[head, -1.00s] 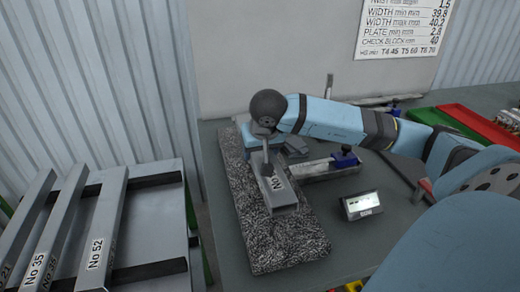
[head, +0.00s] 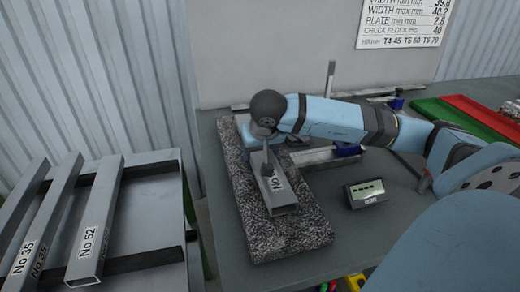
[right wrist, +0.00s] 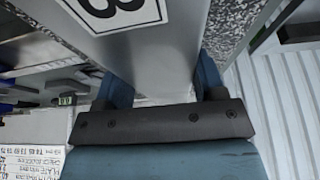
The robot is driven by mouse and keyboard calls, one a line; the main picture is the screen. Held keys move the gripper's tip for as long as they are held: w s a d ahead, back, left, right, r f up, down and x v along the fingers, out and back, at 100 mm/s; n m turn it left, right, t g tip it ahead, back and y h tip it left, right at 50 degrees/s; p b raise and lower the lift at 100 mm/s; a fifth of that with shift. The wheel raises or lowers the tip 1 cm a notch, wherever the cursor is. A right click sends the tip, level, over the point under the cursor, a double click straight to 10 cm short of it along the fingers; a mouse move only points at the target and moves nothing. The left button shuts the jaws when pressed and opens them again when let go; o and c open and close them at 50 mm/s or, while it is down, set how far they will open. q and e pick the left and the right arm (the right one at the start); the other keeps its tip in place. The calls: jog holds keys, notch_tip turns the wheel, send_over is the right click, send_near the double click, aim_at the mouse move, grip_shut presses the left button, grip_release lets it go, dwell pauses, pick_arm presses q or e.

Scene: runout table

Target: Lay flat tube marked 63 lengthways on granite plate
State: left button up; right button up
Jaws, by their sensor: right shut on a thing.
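The tube (head: 277,195) is a grey square metal tube with a white label. In the right wrist view the label on the tube (right wrist: 150,40) ends in a 3; its first digit is cut off. My right gripper (head: 268,158) is shut on the tube, and its fingers (right wrist: 160,82) are on both sides of it. The tube lies lengthways over the speckled granite plate (head: 295,238), its open end towards me. I cannot tell whether it touches the plate. My left gripper is not in view.
A rack on the left holds more tubes, including No 52 (head: 97,225) and No 35 (head: 25,245). A small digital readout (head: 365,193) stands right of the plate. A metal gauge with a blue part (head: 347,149) lies behind it. Green (head: 445,112) and red (head: 480,115) trays are at back right.

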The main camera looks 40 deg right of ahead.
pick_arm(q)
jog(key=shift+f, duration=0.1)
pick_arm(e)
jog(key=shift+f, duration=0.1)
jog(key=shift+f+b, duration=0.25)
jog(key=shift+b, duration=0.05)
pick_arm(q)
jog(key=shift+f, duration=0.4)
pick_arm(e)
jog(key=o, duration=1.3)
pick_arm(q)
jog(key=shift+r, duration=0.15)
pick_arm(e)
jog(key=v, duration=0.3)
pick_arm(q)
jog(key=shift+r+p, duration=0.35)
jog(key=shift+p, duration=0.35)
pick_arm(e)
jog(key=v, duration=1.1)
jog(key=shift+s+f, duration=0.1)
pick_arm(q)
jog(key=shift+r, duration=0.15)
